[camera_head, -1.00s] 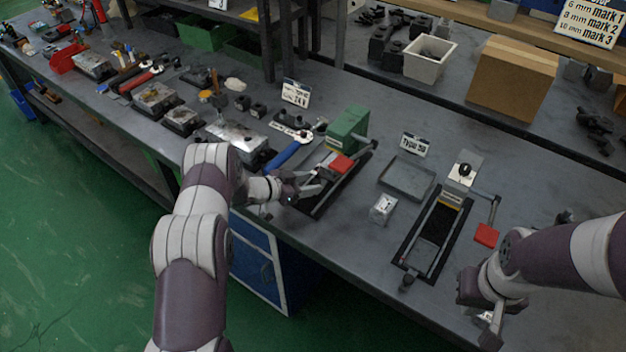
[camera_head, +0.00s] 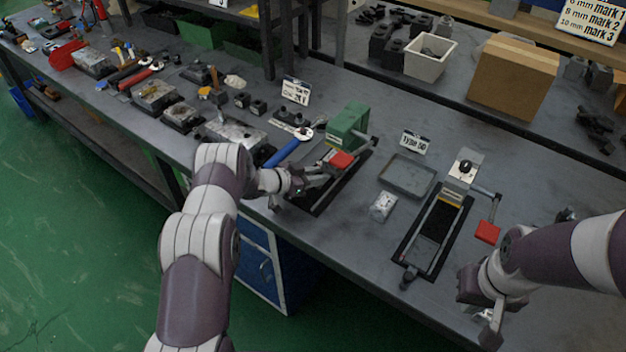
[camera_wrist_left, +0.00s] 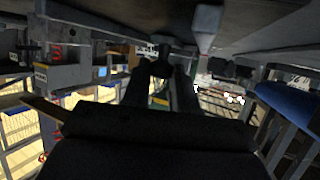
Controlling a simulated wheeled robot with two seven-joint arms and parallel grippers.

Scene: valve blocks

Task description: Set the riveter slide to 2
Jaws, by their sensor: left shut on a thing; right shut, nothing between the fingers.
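A green press-like machine (camera_head: 348,124), which looks like the riveter, stands on a black base with a red block (camera_head: 341,159) at its front. My left gripper (camera_head: 322,177) is low at the near end of this base, just in front of the red block. It is shut on a small dark part, seen between the fingers in the left wrist view (camera_wrist_left: 160,68). The fingers hide most of that part, and I cannot read slide marks. My right gripper (camera_head: 490,325) is shut and empty above the bench's front edge at the right.
A second fixture with a long black frame (camera_head: 436,235) and red paddle (camera_head: 487,232) stands to the right. A metal block (camera_head: 383,206) and grey tray (camera_head: 407,175) lie between. A sign (camera_head: 592,20) lists mm sizes against marks. Tools crowd the bench's left side.

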